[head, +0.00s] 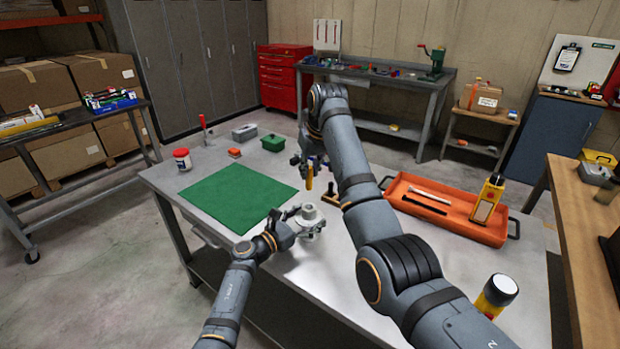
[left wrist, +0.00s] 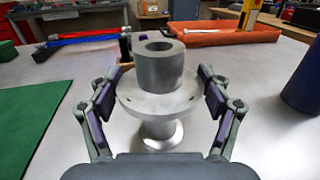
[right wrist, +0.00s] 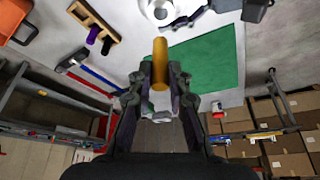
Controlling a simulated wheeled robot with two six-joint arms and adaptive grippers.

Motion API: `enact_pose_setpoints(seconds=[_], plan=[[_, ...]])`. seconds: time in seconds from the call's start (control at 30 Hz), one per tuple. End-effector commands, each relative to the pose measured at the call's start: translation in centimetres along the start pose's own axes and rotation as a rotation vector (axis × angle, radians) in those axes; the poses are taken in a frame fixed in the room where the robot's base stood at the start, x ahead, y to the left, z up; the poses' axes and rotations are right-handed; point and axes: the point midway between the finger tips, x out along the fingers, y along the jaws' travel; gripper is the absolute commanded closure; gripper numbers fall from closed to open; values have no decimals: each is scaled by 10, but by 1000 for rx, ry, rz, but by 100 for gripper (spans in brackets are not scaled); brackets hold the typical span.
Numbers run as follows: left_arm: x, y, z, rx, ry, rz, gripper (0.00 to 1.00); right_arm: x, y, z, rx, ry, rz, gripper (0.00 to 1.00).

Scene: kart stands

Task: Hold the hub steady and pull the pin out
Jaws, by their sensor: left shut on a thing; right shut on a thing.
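The grey flanged hub (head: 309,213) stands upright on the metal table; in the left wrist view (left wrist: 158,75) its round top bore looks empty. My left gripper (head: 296,224) is shut on the hub, its fingers (left wrist: 160,97) on both sides of the flange. My right gripper (head: 307,168) is shut on a yellow pin (right wrist: 160,65) and holds it above the table, behind the hub in the head view. The pin also shows in the head view (head: 309,183), apart from the hub. The hub shows at the top of the right wrist view (right wrist: 160,9).
A green mat (head: 238,197) lies left of the hub. A wooden block (right wrist: 97,22) with a purple piece and a red-and-blue-handled tool (right wrist: 92,80) lie nearby. An orange tray (head: 463,226) with tools is at the right. My right arm crosses over the table's middle.

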Motion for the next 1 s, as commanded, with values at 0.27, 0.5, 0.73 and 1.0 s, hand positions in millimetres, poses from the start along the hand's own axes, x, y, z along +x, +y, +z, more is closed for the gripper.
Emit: enact_pose_setpoints(seconds=[0.27,0.5,0.73,1.0], plan=[[0,0,0,0,1,0,5,0,0,0,0,0,0,100],[0,0,0,0,0,0,0,0,0,0,0,0,0,100],[-5,0,-1,1,0,1,0,1,0,0,0,1,0,100],[-64,0,-2,3,3,2,0,1,0,0,0,1,0,100]])
